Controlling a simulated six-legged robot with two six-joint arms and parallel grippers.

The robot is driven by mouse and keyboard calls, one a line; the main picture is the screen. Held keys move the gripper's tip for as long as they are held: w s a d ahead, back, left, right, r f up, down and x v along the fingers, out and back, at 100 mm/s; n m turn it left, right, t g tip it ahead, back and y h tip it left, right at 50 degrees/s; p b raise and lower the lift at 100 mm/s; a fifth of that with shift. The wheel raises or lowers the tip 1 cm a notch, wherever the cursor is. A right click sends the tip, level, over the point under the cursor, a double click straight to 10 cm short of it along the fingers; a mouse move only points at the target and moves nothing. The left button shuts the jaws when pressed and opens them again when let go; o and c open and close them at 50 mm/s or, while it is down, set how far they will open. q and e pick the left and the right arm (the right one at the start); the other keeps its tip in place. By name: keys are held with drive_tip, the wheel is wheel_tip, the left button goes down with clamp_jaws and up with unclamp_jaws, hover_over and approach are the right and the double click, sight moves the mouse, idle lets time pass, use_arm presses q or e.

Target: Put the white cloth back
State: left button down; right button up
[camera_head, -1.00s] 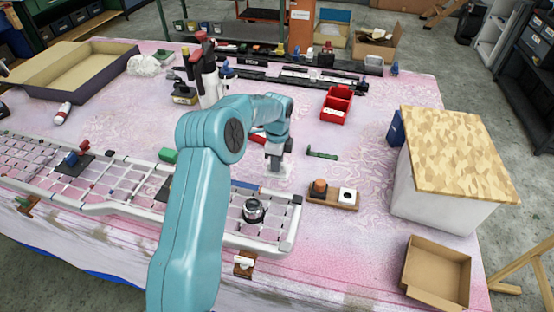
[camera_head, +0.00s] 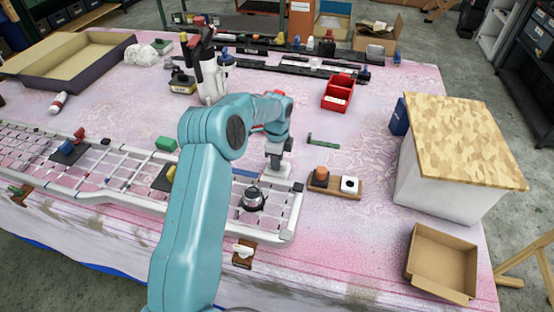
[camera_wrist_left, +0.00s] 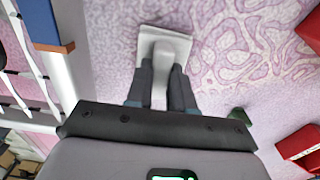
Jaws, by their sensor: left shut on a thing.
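My left gripper (camera_head: 277,158) points down by the right end of the white wire grille (camera_head: 285,232). It is shut on the white cloth (camera_head: 274,171), a small flat pale piece just below the fingers. In the left wrist view, the cloth (camera_wrist_left: 165,42) spreads beyond the fingers (camera_wrist_left: 163,78), with its middle pinched up between them, over the pink patterned table cover. The grille's rail lies to its left. I cannot tell whether the cloth touches the table. A separate crumpled white bundle (camera_head: 141,56) lies at the far left. My right gripper is out of view.
A wooden holder (camera_head: 347,191) with a brown knob and a white block stands right of the gripper. A green strip (camera_head: 323,140) and red bin (camera_head: 338,97) lie behind it. A wood-topped white box (camera_head: 425,185) stands right.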

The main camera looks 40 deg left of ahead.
use_arm(q)
drive_tip(key=shift+s, duration=0.1)
drive_tip(key=shift+f, duration=0.2)
idle(0.4)
drive_tip(key=c, duration=0.9)
unclamp_jaws()
drive_tip(key=shift+r, duration=0.1)
wheel_tip(320, 180, up, 16)
drive_tip(key=shift+b, duration=0.35)
drive_tip(key=shift+r, duration=0.15)
